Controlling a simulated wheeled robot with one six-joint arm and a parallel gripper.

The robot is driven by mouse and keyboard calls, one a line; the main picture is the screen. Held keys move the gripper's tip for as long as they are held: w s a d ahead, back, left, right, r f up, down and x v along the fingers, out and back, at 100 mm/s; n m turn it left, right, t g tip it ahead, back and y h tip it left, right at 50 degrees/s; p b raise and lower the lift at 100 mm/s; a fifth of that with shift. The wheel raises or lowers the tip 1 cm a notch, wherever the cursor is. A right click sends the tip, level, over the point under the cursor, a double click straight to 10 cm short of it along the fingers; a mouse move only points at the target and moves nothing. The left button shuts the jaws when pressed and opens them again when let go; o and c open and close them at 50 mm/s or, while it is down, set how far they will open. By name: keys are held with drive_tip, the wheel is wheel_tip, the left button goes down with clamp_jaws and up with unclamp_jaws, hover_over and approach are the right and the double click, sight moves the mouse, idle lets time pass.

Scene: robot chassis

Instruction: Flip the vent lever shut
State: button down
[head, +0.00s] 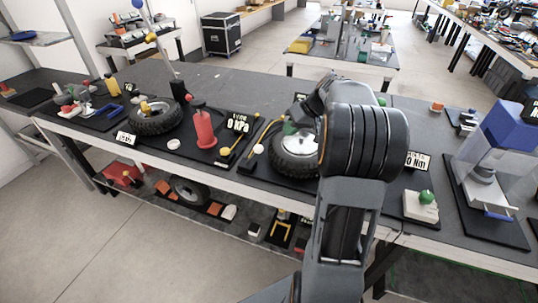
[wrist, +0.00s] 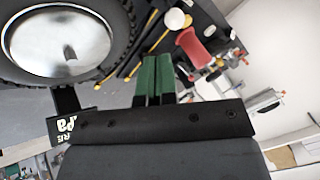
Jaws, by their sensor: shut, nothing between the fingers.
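My gripper (wrist: 156,62) shows in the wrist view as two green fingers side by side, closed with nothing between them. In the head view my arm hides it. I cannot tell for sure which part is the vent lever. A thin yellow bar (wrist: 133,68) lies beyond the fingers in the wrist view, near a white ball (wrist: 174,19). In the head view a white ball (head: 258,149) sits beside yellow rods, between the red pump (head: 204,128) and the wheel (head: 289,157). The red pump (wrist: 193,48) also shows in the wrist view, apart from the fingers.
The wheel (wrist: 62,38) fills the upper left of the wrist view. A green-knobbed box (head: 420,206) and a blue press (head: 508,125) are at the right.

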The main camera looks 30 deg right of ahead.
drive_tip(key=shift+t+y, duration=0.3)
drive_tip(key=shift+t, duration=0.2)
drive_tip(key=d, duration=0.1)
drive_tip(key=w+d+f, duration=0.1)
drive_tip(key=d, duration=0.1)
drive_tip(key=d+f, duration=0.1)
drive_tip(key=shift+w+d+f+b, duration=0.2)
drive_tip(key=shift+d+f+b, duration=0.1)
drive_tip(key=shift+b, duration=0.1)
drive_tip(key=x, duration=0.9)
drive_tip(key=shift+a+f, duration=0.1)
drive_tip(key=shift+a, duration=0.1)
drive_tip(key=a, duration=0.2)
drive_tip(key=a+p, duration=0.1)
drive_tip(key=shift+w, duration=0.25)
drive_tip(key=shift+a, duration=0.6)
drive_tip(key=shift+a, duration=0.1)
